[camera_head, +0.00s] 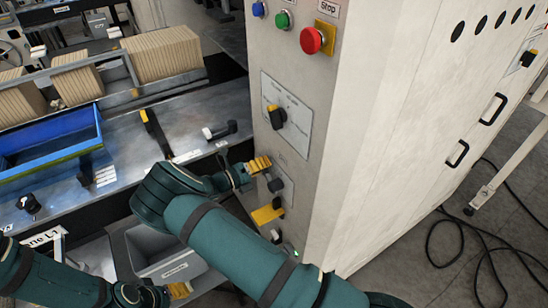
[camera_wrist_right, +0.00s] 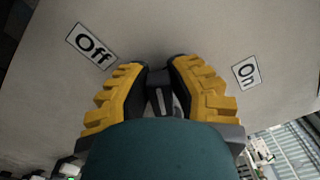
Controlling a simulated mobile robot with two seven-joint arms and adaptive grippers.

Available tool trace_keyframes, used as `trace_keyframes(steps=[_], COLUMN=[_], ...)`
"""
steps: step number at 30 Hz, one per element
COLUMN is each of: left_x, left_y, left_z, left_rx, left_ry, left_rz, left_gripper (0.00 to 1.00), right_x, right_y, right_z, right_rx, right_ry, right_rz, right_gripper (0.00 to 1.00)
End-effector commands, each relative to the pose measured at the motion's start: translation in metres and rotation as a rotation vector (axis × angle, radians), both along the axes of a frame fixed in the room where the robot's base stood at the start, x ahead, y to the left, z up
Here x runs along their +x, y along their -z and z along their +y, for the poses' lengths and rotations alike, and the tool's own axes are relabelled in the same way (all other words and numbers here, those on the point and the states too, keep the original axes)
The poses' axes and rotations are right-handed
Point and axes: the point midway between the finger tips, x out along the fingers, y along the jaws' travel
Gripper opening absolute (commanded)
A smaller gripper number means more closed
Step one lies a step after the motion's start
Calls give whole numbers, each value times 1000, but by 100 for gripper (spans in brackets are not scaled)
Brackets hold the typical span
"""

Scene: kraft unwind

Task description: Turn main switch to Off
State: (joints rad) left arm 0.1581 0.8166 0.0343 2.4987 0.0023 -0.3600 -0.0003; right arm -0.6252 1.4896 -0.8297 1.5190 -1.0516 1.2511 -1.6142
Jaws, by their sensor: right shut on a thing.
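The main switch (camera_wrist_right: 160,100) is a dark knob with a pale line on it, on a light grey panel. In the right wrist view, an "Off" label (camera_wrist_right: 91,46) is at the upper left of it and an "On" label (camera_wrist_right: 246,73) at the right. My right gripper (camera_wrist_right: 157,80) is shut, its yellow ridged fingers on both sides of the knob. In the head view the right gripper (camera_head: 259,165) is at the lower front of the cabinet, and I cannot make out the knob in its grip there. My left gripper (camera_head: 178,290) is at the bottom edge, partly cut off.
Above on the cabinet (camera_head: 370,130) are another black-and-yellow switch (camera_head: 277,116), a red stop button (camera_head: 315,40) and small blue and green buttons. A yellow part (camera_head: 267,213) is just below the right gripper. A blue tray (camera_head: 50,145) and a grey bin (camera_head: 165,260) are at left.

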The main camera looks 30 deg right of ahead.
Motion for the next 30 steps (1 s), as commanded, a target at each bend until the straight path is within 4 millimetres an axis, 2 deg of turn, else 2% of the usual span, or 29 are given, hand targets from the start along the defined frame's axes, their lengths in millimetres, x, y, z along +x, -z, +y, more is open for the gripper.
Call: trace_keyframes(steps=[6,15,30], left_x=[0,0,0], left_y=[2,7,10], left_z=[0,0,0], left_rx=[1,1,2], left_ry=[-1,-1,-2], left_rz=[0,0,0], left_gripper=[47,47,47], right_x=[6,8,8], right_y=[15,31,39], right_z=[5,6,7], right_rx=[-15,-31,-41], right_ry=[2,3,1], right_rz=[195,401,519], right_gripper=[0,0,0])
